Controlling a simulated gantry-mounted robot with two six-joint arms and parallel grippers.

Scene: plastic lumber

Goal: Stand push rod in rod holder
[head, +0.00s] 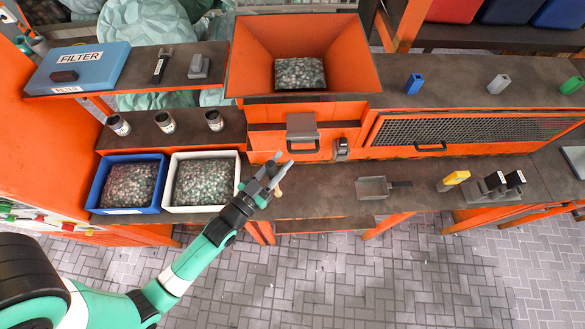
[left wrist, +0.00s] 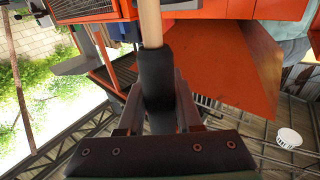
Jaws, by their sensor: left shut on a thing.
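My left gripper (head: 273,173) is over the front of the bench, below the orange hopper machine. In the left wrist view the gripper (left wrist: 158,110) is shut on the black handle of the push rod (left wrist: 157,75). The rod's pale wooden shaft (left wrist: 150,24) extends away from the jaws. In the head view only a small tan bit of the rod (head: 278,191) shows by the fingers. A small grey bracket (head: 341,148) on the machine's front may be the rod holder; I cannot tell for certain. It is right of the gripper, apart from it. My right gripper is not in view.
Blue bin (head: 95,183) and white bin (head: 238,190) of flakes stand left of the gripper. The orange hopper (head: 250,60) rises behind. A grey scoop (head: 372,187) and a yellow-topped block (head: 454,179) lie to the right. Bench between gripper and scoop is clear.

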